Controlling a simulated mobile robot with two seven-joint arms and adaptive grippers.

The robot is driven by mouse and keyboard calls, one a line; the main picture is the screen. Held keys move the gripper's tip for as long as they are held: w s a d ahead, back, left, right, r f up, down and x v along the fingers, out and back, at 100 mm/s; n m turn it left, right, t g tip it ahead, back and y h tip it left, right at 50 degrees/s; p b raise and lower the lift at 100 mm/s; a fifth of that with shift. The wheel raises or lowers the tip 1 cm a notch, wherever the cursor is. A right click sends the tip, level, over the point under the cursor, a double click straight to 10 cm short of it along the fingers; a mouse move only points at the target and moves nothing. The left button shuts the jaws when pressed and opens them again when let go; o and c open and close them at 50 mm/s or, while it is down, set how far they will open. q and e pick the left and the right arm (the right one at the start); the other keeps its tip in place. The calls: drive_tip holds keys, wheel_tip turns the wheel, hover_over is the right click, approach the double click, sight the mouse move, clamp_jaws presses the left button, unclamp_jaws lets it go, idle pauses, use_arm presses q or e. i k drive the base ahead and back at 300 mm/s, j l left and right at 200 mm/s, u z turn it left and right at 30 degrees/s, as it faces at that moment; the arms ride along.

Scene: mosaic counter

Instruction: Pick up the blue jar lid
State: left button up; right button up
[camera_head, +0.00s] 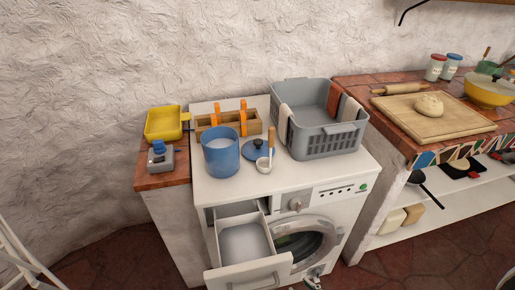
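A blue round lid (251,152) with a dark knob lies on the white washing machine top, just right of an open blue jar (221,155) with pale contents. A white ladle with a wooden handle (268,150) stands at the lid's right side and overlaps it. A small glass jar with a blue cap (453,61) stands at the far right back, beside a red-capped one. A small part of what looks like my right gripper (313,278) shows at the bottom edge, low in front of the machine, far from both lids; its fingers are unclear. My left gripper is out of view.
A grey basket (323,145) with cloths stands right of the lid, and a wooden box (231,121) with orange handles behind it. The detergent drawer (247,244) is pulled out in front. A yellow bin (164,122) and grey device (160,160) stand left.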

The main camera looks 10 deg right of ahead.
sight(253, 150)
drive_tip(key=k+l+u, duration=0.5)
drive_tip(key=u, duration=0.25)
drive_tip(key=k+l+u, duration=0.1)
drive_tip(key=k+u, duration=0.25)
